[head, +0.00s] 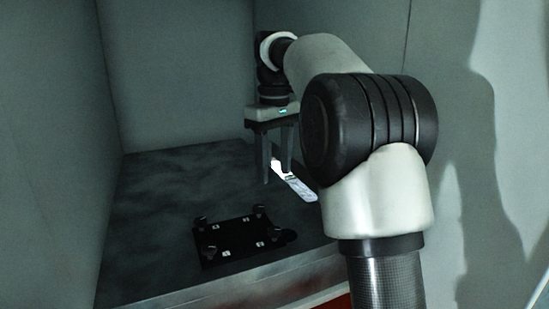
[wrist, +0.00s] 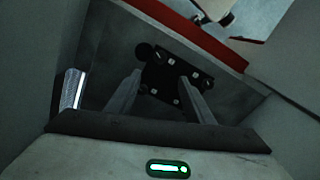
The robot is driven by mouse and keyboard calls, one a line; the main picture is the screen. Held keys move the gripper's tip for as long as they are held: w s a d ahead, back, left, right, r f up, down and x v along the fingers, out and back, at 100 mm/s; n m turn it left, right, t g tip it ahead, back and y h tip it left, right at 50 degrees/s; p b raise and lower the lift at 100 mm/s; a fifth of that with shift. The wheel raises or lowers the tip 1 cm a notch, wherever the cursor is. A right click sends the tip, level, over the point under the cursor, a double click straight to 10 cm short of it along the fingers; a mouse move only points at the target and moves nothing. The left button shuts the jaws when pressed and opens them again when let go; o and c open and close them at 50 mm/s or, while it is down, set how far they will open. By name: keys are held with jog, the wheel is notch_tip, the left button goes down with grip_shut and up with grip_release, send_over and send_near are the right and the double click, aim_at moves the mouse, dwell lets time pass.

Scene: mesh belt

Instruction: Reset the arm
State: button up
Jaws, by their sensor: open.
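My gripper (head: 276,166) hangs pointing down over the dark table in the head view, with its two fingers apart and nothing visible between them. In the wrist view my gripper (wrist: 162,88) also shows its fingers spread. A bright, pale flat item (head: 296,186) lies on the table just right of and behind the fingers, partly hidden by them. A bright item also shows at the left in the wrist view (wrist: 72,88). A black plate (head: 238,236) with small upright posts and white marks lies nearer the front edge; the wrist view shows it ahead of the fingers (wrist: 173,77).
The dark table (head: 160,200) fills a walled recess, with a grey wall (head: 175,70) at the left and back and another wall (head: 460,120) at the right. The table's left part is clear. A red band (wrist: 190,32) runs along the front edge.

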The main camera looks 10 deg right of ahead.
jog(key=shift+r, duration=0.65)
jog(key=shift+s, duration=0.1)
jog(key=s+r+m+t, duration=0.1)
jog(key=s+m+t, duration=0.2)
jog(key=s, duration=1.1)
jog(key=s+f+m+t, duration=0.2)
jog(key=s+f+m, duration=0.1)
jog(key=s+f, duration=0.7)
jog(key=s, duration=0.4)
jog(key=shift+t, duration=0.3)
jog(key=shift+s, duration=0.1)
